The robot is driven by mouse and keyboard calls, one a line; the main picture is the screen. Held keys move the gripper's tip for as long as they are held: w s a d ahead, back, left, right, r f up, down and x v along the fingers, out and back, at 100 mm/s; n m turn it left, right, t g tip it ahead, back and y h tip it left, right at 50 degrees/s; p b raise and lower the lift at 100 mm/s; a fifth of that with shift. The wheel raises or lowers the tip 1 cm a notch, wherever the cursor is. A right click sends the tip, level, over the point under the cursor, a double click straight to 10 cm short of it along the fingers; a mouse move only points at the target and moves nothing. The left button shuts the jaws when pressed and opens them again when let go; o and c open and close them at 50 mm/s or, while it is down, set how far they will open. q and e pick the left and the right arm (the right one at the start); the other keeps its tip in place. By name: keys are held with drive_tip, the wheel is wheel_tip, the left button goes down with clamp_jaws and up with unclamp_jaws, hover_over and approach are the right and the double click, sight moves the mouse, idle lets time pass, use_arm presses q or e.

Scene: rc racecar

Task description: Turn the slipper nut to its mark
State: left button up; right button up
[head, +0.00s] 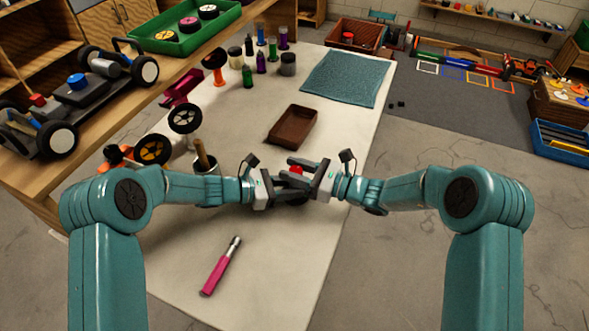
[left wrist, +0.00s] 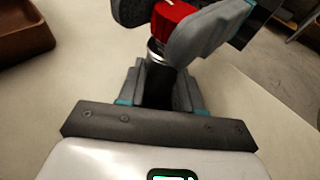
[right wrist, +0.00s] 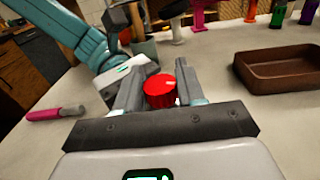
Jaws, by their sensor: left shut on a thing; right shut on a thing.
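The red slipper nut (right wrist: 159,90) sits between the fingers of my right gripper (head: 306,172), which is shut on it. The nut (head: 296,169) shows small and partly covered in the head view. In the left wrist view the nut (left wrist: 172,18) is on top of a dark cylinder (left wrist: 158,86) with a silver ring. My left gripper (head: 280,197) is shut on this cylinder, below the nut. The two grippers meet over the white table. I cannot make out the mark clearly.
A pink-handled tool (head: 221,266) lies on the near table (head: 190,300). A brown tray (head: 292,125) lies beyond the grippers, with a teal mat (head: 346,77) and several bottles farther back. A car chassis (head: 85,95) stands on the left shelf. A cup (head: 205,168) stands near my left arm.

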drive_tip(key=m+t+h, duration=0.1)
drive_tip(key=t, duration=0.1)
drive_tip(key=m+t+h, duration=0.2)
drive_tip(key=shift+a+r+m+t, duration=0.1)
drive_tip(key=shift+r+m+t, duration=0.05)
drive_tip(key=shift+m+t, duration=0.2)
drive_tip(key=shift+m+t+h, duration=1.35)
drive_tip(key=shift+t+h, duration=0.2)
drive_tip(key=shift+h, duration=0.35)
drive_tip(key=o, duration=1)
drive_tip(key=shift+c, duration=0.2)
drive_tip(key=shift+d, duration=0.2)
drive_tip(key=v, duration=1.2)
